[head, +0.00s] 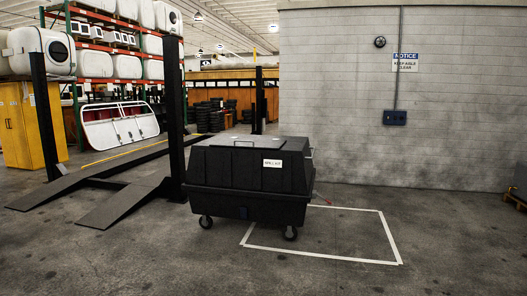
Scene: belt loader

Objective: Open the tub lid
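A black wheeled tub (240,206) stands upright on the concrete floor near the middle of the head view. Its dark lid (254,144) is on top and looks shut. A white label (273,163) is on the upper front. The far side of the tub is hidden. Neither of my grippers shows in this view.
A white taped rectangle (383,237) lies on the floor right of the tub. A vehicle lift with a dark post (174,110) and ramps (122,203) is close on the left. A grey block wall (440,150) stands behind. The floor in front is clear.

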